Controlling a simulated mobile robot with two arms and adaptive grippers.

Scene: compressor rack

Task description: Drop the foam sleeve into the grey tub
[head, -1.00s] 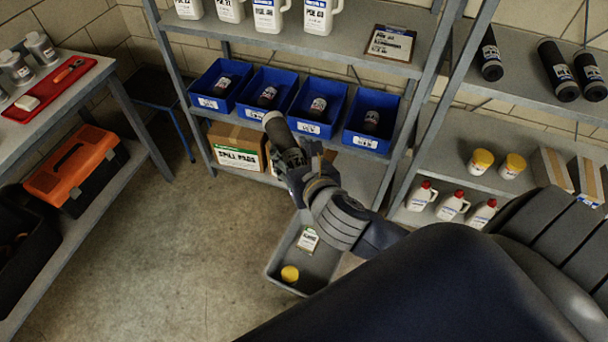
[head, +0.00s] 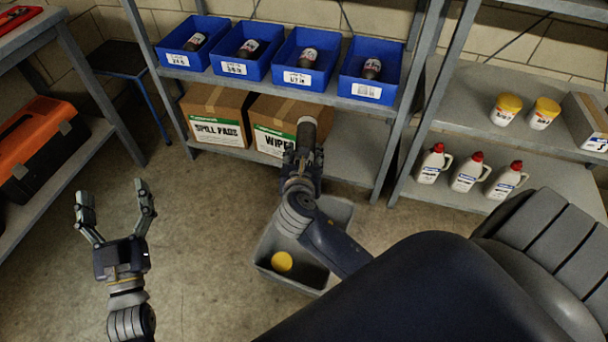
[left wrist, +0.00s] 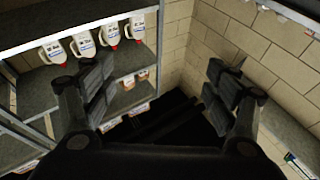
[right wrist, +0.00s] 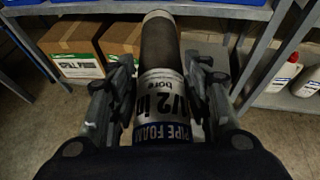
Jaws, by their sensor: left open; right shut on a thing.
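The foam sleeve (right wrist: 160,60) is a dark tube with a white and blue "PIPE FOAM" label. My right gripper (right wrist: 160,95) is shut on it. In the head view the sleeve (head: 306,132) points away toward the shelf, above and beyond the far end of the grey tub. The grey tub (head: 338,212) stands on the floor, partly hidden behind my right arm and gripper (head: 301,165). A yellow-lidded thing (head: 282,262) lies in the tub. My left gripper (head: 115,208) is open and empty over the floor at left; its fingers (left wrist: 160,95) show apart in the left wrist view.
Cardboard boxes (head: 213,112) sit on the shelf below. White jugs (head: 468,173) stand at right. An orange toolbox (head: 40,140) is on the bench's lower shelf at left. The floor between is clear.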

